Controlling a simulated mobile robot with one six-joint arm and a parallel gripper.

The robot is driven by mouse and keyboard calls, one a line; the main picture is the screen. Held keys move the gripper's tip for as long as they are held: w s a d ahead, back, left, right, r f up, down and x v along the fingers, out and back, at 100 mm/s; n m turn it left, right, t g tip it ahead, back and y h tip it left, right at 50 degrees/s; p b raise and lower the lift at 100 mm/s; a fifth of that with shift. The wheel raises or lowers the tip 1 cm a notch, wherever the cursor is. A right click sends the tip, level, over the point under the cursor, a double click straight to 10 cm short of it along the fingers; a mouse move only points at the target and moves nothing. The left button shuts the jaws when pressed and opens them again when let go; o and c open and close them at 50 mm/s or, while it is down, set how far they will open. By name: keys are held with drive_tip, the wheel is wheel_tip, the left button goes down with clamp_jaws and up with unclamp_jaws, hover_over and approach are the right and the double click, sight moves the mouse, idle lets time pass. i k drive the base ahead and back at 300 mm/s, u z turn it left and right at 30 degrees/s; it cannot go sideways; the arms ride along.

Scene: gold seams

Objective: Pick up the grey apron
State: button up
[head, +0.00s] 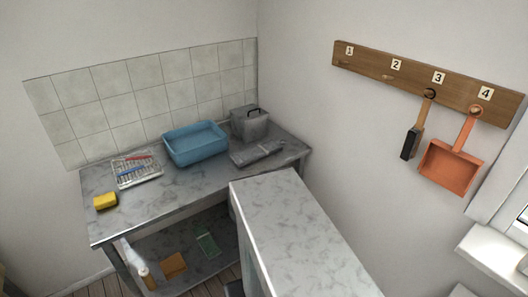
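A flat grey folded bundle (258,152), which looks like the grey apron, lies on the marbled worktop (130,212) near its right end. It lies in front of a grey box with a black handle and to the right of a blue basin. Its folds are too small to make out clearly. My gripper is not in view.
The blue basin (195,144), grey box (249,123), white rack (137,169) and yellow sponge (105,201) stand on the worktop. A marbled counter (290,225) juts in front of its right part. A brush (412,138) and an orange dustpan (452,165) hang from a numbered rail (410,78).

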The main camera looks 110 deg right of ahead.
sight(258, 152)
drive_tip(key=z, duration=0.05)
drive_tip(key=k, duration=0.7)
drive_tip(key=z, duration=0.85)
drive_tip(key=k, duration=0.5)
drive_tip(key=z, duration=0.4)
drive_tip(key=i, duration=0.6)
drive_tip(key=z, duration=0.15)
drive_tip(key=k, duration=0.8)
